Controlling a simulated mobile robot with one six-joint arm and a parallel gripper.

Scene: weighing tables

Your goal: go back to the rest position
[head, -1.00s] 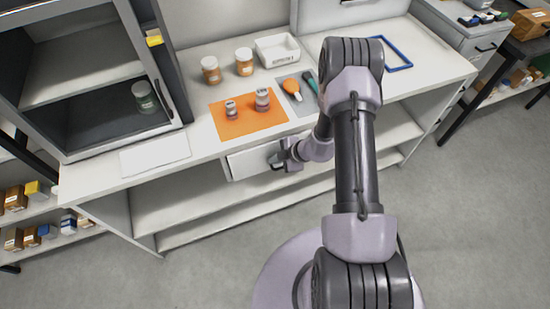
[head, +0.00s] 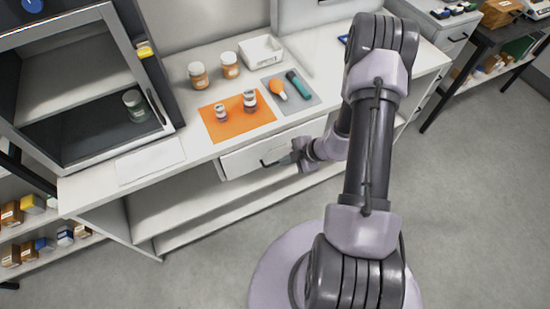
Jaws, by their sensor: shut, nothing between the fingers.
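My gripper (head: 284,160) is shut and empty. It is in front of the white drawer (head: 242,160) under the table top, near the right part of the drawer's front. Whether the fingers touch the drawer or its dark handle I cannot tell. My arm reaches from the lower right of the head view, up to the raised elbow and back down to the gripper. The drawer looks shut or nearly so.
Two small jars, one left (head: 221,113) and one right (head: 250,101), stand on an orange mat (head: 238,127). Two orange jars (head: 198,75), a white bin (head: 262,50) and a grey mat (head: 300,102) with tools share the table (head: 195,149). An open cabinet (head: 85,150) stands left. Floor is clear at right.

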